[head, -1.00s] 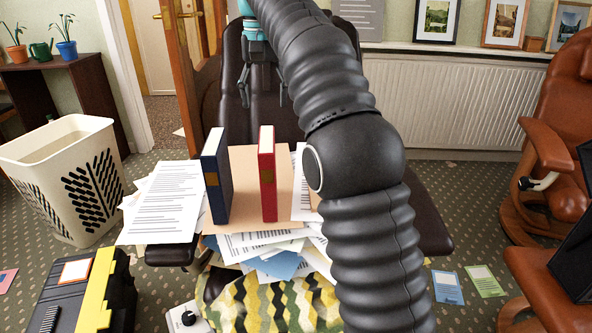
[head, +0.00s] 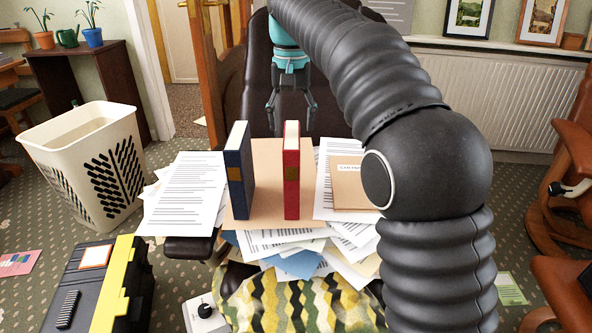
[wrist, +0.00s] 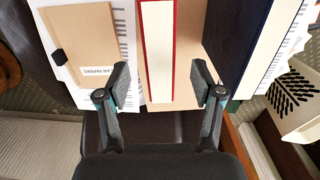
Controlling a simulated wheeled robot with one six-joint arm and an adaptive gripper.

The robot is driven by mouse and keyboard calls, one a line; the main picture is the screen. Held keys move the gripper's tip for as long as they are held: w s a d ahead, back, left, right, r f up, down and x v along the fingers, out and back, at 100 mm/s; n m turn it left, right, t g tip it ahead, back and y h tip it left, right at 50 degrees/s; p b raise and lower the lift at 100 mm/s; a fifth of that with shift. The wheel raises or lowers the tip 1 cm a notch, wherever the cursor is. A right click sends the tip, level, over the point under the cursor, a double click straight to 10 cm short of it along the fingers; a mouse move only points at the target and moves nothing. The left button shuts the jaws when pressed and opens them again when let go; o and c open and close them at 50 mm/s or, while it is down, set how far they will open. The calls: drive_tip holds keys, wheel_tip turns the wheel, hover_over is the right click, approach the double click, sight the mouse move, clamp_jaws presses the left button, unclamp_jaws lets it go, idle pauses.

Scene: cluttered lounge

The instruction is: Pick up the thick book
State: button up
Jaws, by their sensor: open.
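A red book (head: 291,180) and a dark blue book (head: 239,170) stand upright, a gap between them, on a tan folder over papers. Which one is thicker is hard to tell. My gripper (head: 291,118) is open and empty, above and behind the red book in the head view. In the wrist view my gripper (wrist: 162,82) has its two fingers apart, one toward each side of the red book (wrist: 157,50); its pale page edge faces the camera. The blue book (wrist: 232,35) lies to the right, outside the right finger.
Loose papers (head: 186,190) and a tan labelled folder (head: 350,185) surround the books. A dark chair back (head: 340,95) rises behind them. A white laundry basket (head: 75,160) stands left, a black-yellow toolbox (head: 100,285) front left. Brown chairs are at the right.

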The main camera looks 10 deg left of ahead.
sight(292, 134)
drive_tip(key=shift+f+b, duration=1.95)
drive_tip(key=shift+f, duration=1.1)
drive_tip(key=shift+r, duration=0.1)
clamp_jaws()
